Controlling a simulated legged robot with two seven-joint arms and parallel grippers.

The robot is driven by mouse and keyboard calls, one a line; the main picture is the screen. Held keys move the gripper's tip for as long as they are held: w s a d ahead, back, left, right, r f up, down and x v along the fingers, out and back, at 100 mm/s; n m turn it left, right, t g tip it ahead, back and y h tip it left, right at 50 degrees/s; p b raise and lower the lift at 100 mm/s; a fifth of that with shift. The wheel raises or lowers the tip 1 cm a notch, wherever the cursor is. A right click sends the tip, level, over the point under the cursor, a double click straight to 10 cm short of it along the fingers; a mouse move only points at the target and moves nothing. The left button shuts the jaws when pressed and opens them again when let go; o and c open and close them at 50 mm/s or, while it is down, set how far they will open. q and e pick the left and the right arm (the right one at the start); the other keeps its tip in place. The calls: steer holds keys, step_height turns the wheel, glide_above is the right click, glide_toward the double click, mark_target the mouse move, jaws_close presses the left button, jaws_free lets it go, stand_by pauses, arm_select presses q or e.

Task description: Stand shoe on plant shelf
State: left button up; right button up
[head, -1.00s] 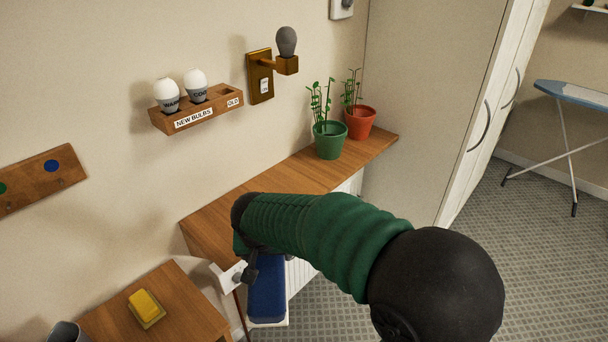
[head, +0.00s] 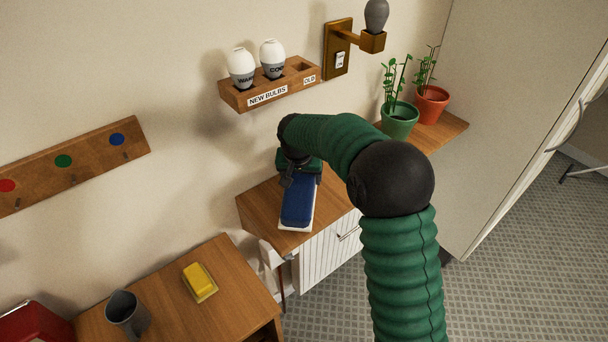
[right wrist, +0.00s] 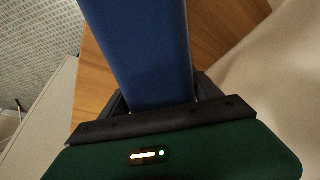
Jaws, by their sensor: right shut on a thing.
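The blue shoe (head: 297,203) with a pale sole edge is over the left end of the wooden plant shelf (head: 262,212) in the head view. My right gripper (head: 297,176) is shut on it from the wall side. I cannot tell whether the shoe touches the shelf. In the right wrist view the shoe (right wrist: 145,50) runs up from between the dark fingers of the right gripper (right wrist: 158,103), with wood behind it. Part of the shoe is hidden by the gripper. My left gripper is not in view.
A green pot (head: 400,121) and a red pot (head: 432,106) with plants stand at the shelf's far end. The bulb rack (head: 268,85) hangs on the wall above. A lower table (head: 230,283) holds a yellow sponge-like block (head: 199,281) and a grey cup (head: 126,312).

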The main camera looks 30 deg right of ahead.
steer(key=shift+w+d+f, duration=0.1)
steer(key=shift+w+d, duration=0.65)
steer(key=shift+w, duration=0.2)
steer(key=f, duration=0.2)
steer(key=shift+s+f, duration=0.25)
steer(key=shift+f, duration=0.1)
steer(key=shift+w+a+f, duration=0.15)
steer(key=shift+f, duration=0.15)
steer(key=o, duration=1.5)
steer(key=shift+a, duration=0.1)
steer(key=shift+o, duration=0.8)
